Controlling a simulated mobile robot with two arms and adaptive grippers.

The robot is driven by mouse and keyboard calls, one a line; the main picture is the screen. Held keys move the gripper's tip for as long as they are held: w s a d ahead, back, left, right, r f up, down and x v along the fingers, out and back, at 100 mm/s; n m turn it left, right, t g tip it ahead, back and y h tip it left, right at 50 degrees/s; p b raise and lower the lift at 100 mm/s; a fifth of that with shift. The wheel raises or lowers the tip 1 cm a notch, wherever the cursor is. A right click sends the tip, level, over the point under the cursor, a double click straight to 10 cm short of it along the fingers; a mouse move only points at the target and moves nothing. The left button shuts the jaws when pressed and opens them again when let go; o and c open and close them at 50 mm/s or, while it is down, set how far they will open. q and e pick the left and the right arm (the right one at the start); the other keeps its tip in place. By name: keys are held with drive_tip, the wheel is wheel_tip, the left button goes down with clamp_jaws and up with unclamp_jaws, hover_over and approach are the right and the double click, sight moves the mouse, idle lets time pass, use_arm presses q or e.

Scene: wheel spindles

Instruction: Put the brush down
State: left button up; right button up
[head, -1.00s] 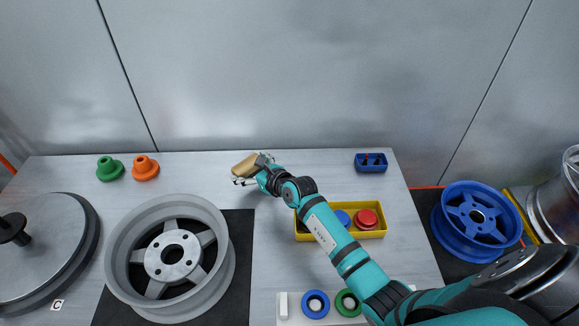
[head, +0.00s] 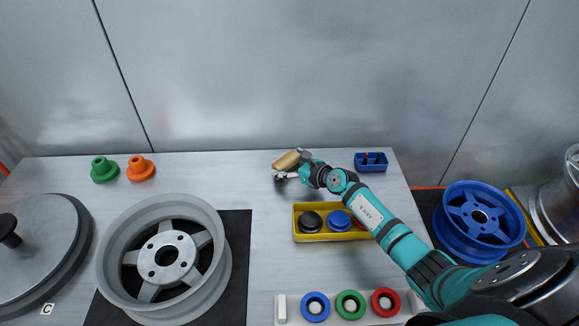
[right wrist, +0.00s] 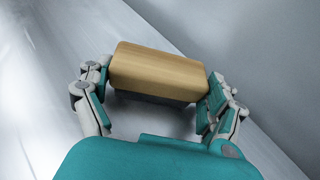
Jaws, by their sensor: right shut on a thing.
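The brush has a light wooden block body (head: 287,159) with a dark underside that shows in the right wrist view (right wrist: 157,72). My right gripper (head: 293,170) is shut on the brush, with one finger at each end of the block in the wrist view (right wrist: 155,100). It holds the brush over the back middle of the table, near the back wall. I cannot tell whether the brush touches the table. My left gripper is not in view.
A yellow tray (head: 300,237) with black and blue round parts stands in front of the gripper. A small blue box (head: 371,167) is to the right. Green (head: 105,169) and orange (head: 140,168) spindle parts stand at left. A grey wheel (head: 160,220) lies in front; the back middle-left table is clear.

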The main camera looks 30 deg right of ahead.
drive_tip(key=shift+f, duration=0.15)
drive_tip(key=o, duration=1)
drive_tip(key=shift+r, duration=0.35)
drive_tip(key=p+v, duration=0.2)
drive_tip(key=v, duration=0.8)
drive_tip(key=shift+s, duration=0.35)
drive_tip(key=shift+s+d+r, duration=0.2)
drive_tip(key=shift+s+r, duration=0.05)
drive_tip(key=shift+s, duration=0.35)
